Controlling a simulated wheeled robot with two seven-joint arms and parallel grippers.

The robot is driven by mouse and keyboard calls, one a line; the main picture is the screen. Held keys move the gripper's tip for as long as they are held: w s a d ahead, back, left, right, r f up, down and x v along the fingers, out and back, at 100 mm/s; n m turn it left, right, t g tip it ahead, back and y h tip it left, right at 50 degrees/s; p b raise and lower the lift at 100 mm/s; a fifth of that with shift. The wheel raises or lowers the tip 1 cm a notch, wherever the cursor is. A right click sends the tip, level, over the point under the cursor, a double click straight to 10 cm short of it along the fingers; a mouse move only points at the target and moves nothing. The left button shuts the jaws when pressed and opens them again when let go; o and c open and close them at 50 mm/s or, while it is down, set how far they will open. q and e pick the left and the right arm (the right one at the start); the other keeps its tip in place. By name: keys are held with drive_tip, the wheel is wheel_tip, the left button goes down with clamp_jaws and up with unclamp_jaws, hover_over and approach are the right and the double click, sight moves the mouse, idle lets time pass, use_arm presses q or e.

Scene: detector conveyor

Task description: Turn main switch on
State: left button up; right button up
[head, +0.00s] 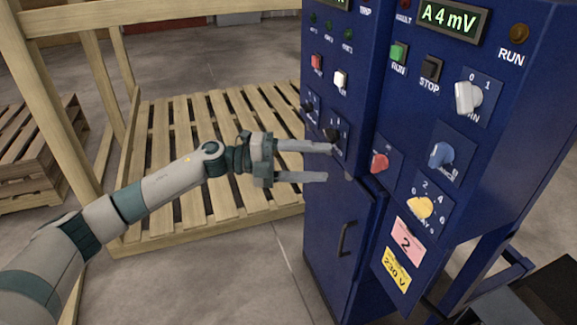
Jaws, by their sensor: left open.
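A dark blue control cabinet (345,205) fills the right side of the head view. A red rotary knob (379,162) sits near the left edge of its right panel. A white knob (468,97) on a plate marked 0 and 1 is at the upper right; its lower label is partly hidden. I cannot read which knob is labelled as the main switch. My left gripper (330,162) is open and empty, its fingers pointing right in front of the left panel, left of the red knob. A small black knob (331,134) is just above the upper fingertip. My right gripper is not in view.
A blue knob (441,154) and a yellow knob (420,207) sit right of the red one. RUN (398,53) and STOP (430,69) buttons are above. A door handle (346,239) is below the gripper. A wooden pallet frame (180,125) stands behind my left arm.

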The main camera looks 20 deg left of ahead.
use_arm(q)
drive_tip(key=b+v, duration=0.1)
drive_tip(key=v, duration=0.5)
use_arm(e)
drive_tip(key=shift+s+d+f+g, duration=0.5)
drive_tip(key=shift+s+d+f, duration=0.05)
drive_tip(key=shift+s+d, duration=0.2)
use_arm(q)
drive_tip(key=shift+w+a, duration=0.1)
